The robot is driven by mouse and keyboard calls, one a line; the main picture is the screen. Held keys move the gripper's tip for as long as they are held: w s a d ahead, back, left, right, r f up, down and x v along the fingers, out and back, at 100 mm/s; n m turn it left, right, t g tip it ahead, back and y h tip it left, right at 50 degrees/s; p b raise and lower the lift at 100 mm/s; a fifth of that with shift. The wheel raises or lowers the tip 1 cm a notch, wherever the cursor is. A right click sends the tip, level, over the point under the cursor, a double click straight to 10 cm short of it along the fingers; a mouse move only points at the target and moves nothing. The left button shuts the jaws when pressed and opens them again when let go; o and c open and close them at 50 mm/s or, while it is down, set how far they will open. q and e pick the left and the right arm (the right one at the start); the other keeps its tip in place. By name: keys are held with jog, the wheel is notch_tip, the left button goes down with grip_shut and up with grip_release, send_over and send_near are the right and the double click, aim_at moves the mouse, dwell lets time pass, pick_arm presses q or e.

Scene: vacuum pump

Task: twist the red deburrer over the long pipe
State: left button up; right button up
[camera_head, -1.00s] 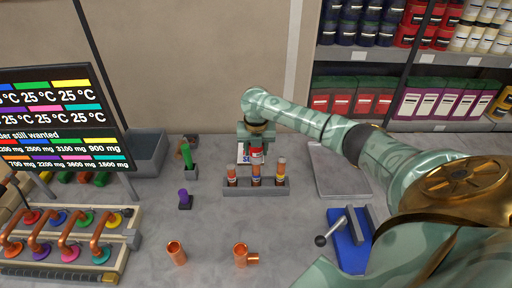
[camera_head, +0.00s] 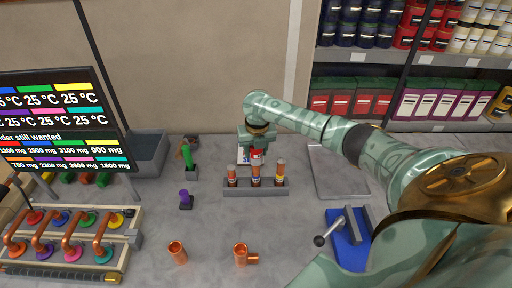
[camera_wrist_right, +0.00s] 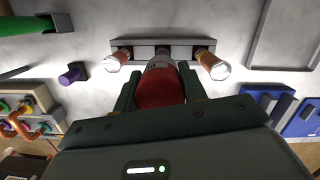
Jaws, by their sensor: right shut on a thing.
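The red deburrer (camera_head: 257,155) is in my right gripper (camera_head: 257,148), above the grey pipe rack (camera_head: 255,191). In the right wrist view the deburrer (camera_wrist_right: 160,86) sits between the two fingers of my right gripper (camera_wrist_right: 160,90), which is shut on it. The long pipe (camera_head: 256,173) stands upright in the middle of the rack, right under the deburrer. Its top is hidden by the deburrer, so how far they overlap is unclear. Shorter copper pipes stand on its left (camera_head: 232,178) and right (camera_head: 280,175). My left gripper is not in view.
A purple tool (camera_head: 185,199) and a green-handled tool (camera_head: 188,158) stand left of the rack. Two copper fittings (camera_head: 177,252) (camera_head: 241,255) lie in front. A blue vise (camera_head: 347,240) and a grey tray (camera_head: 338,172) are at the right.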

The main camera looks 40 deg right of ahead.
jog(key=m+p, duration=0.4)
jog(key=p, duration=0.1)
jog(key=shift+r+h, duration=0.3)
jog(key=shift+r, duration=0.05)
jog(key=shift+m+g, duration=0.3)
jog(key=shift+m, duration=0.3)
jog(key=shift+f+m+p, duration=0.25)
jog(key=shift+m+p, duration=0.05)
jog(key=shift+p, duration=0.05)
jog(key=n+b, duration=0.1)
jog(key=n, duration=0.4)
jog(key=shift+f+b, duration=0.15)
jog(key=shift+b, duration=0.15)
jog(key=shift+n+y, duration=0.4)
jog(key=shift+n, duration=0.5)
jog(key=shift+r, duration=0.2)
